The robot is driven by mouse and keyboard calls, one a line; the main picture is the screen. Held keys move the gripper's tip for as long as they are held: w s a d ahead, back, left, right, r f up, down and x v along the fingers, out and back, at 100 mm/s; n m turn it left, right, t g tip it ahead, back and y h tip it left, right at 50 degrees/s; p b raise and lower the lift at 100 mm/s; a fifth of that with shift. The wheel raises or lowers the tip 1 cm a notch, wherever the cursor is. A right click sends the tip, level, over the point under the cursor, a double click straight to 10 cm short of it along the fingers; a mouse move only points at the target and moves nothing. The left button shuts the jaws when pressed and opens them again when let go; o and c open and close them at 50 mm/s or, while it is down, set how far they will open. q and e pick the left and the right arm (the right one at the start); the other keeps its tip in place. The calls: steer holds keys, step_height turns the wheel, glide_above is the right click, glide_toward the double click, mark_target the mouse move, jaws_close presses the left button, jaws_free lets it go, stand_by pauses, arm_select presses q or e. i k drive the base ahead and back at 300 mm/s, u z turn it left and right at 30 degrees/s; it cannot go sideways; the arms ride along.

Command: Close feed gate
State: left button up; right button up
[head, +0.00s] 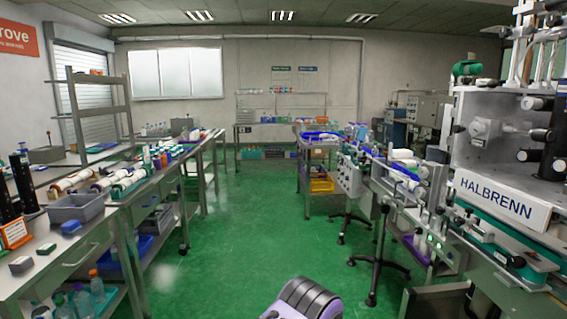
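The sleeve applicator (500,203) stands at the right, a large grey machine with a HALBRENN label on its front. A conveyor line (395,183) with white and blue items on it runs from the machine toward the back of the room. Neither of my grippers shows in this view.
Steel benches with a grey bin (78,208), rolls and bottles line the left side. The green floor (240,220) between the two sides is clear. A cart with an orange tray (321,184) stands farther back.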

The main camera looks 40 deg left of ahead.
mark_target(363, 167)
steer(key=u, duration=0.9)
steer(key=k, duration=0.15)
steer(key=u, duration=1)
steer(key=i, duration=3.7)
steer(key=z, duration=1.75)
steer(key=i, duration=1.1)
steer(key=z, duration=0.9)
